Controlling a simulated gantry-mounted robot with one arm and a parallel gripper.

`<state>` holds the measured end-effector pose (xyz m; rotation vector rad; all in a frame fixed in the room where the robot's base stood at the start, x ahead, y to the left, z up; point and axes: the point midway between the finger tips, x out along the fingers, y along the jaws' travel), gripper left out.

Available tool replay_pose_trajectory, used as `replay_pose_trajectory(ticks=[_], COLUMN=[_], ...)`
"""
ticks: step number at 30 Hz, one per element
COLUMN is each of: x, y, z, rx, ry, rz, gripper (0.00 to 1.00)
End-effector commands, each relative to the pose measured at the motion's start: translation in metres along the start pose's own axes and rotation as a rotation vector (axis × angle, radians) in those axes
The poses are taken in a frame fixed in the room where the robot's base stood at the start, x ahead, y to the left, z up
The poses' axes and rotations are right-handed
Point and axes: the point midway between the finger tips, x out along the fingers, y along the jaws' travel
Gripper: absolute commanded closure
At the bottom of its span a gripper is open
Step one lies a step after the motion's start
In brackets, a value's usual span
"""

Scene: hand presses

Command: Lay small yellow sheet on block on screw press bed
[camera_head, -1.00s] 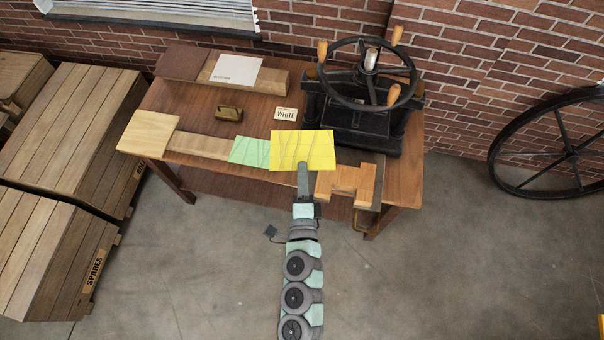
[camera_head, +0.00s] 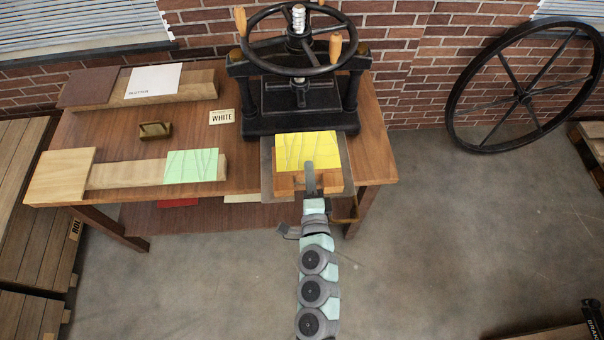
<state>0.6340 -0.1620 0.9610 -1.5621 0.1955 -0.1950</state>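The small yellow sheet (camera_head: 305,147), marked with thin lines, is at the tip of my gripper (camera_head: 309,167), which pinches it near its front edge. The sheet appears flat and lies over the back part of the wooden block (camera_head: 285,184); I cannot tell whether it touches it. The block sits on a dark grey plate, seemingly the bed (camera_head: 267,165), at the table's front right, before the black screw press (camera_head: 300,108). My gripper comes in from the front and hides part of the block.
A green sheet (camera_head: 192,166) lies on a long wooden board to the left, beside a pale wood square (camera_head: 62,174). A WHITE card (camera_head: 221,117), a brass-coloured object (camera_head: 155,130) and a white sheet (camera_head: 153,80) are further back. The press handwheel (camera_head: 296,40) overhangs behind.

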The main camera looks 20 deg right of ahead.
Motion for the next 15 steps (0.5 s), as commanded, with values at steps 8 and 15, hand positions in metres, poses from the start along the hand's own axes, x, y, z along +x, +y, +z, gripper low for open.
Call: replay_pose_trajectory(ticks=[8,15], x=[0.000,0.000], y=[0.017,0.042], z=[0.000,0.001], rx=[0.000,0.001], ry=[-0.001,-0.002], rz=[0.000,0.000], gripper=[1.00,1.00])
